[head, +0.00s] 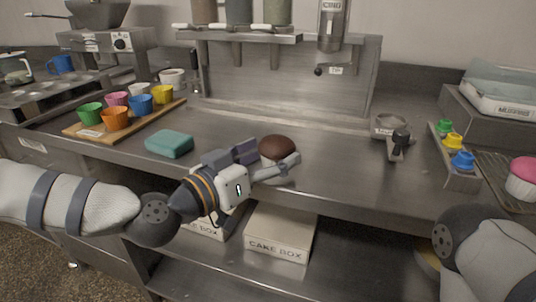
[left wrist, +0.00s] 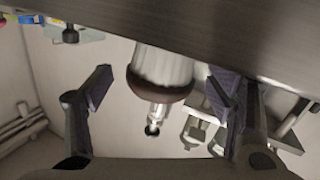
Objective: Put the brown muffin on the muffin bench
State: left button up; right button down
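The brown muffin (head: 277,146) stands upright on the steel counter, a dark brown top over a pale base. My left gripper (head: 268,158) is open at the muffin, with one finger on its far left side and the other in front. In the left wrist view, the muffin (left wrist: 163,72) appears upside down between the spread fingers of the left gripper (left wrist: 160,92), with gaps on both sides. My right arm shows at the lower right, but its gripper is out of view. A raised grey unit (head: 500,122) at the far right carries a label that seems to read "MUFFINS"; I cannot tell if this is the muffin bench.
A teal block (head: 169,143) lies left of my gripper. Several coloured cups stand on a wooden board (head: 75,131) further left. A rack with coloured knobs (head: 457,178) and a pink-topped muffin (head: 524,172) are at the right. The counter between is mostly clear.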

pick_arm(q)
jog(key=shift+r, duration=0.1)
jog(key=shift+s+r, duration=0.1)
jog(key=shift+r, duration=0.1)
jog(key=f+p+v, duration=0.1)
jog(key=v, duration=1.1)
jog(key=s+d+f+n+g+y, duration=0.1)
jog(key=s+d+f+g, duration=0.2)
jog(key=f, duration=0.4)
jog(key=s+d+f+n+g, duration=0.1)
jog(key=s+f+g, duration=0.1)
jog(key=s+f, duration=0.35)
jog(key=s+a+f+n+g+y, duration=0.1)
jog(key=s+a+f+g+y, duration=0.15)
jog(key=s+f, duration=0.5)
jog(key=s+a+f+n+g+y, duration=0.1)
jog(key=s+f+g+y, duration=0.1)
jog(key=s+f+g, duration=0.4)
jog(key=s+a+f+n+g+y, duration=0.1)
jog(key=s+a+f+y, duration=0.1)
jog(key=s+a+f, duration=0.2)
jog(key=s+a+f+n+g+y, duration=0.1)
jog(key=s+a+f+g+y, duration=0.1)
jog(key=s+a, duration=0.8)
jog(key=s+f+y, duration=0.1)
jog(key=s, duration=0.1)
jog(key=shift+s+f+y, duration=0.35)
jog(key=shift+f, duration=0.05)
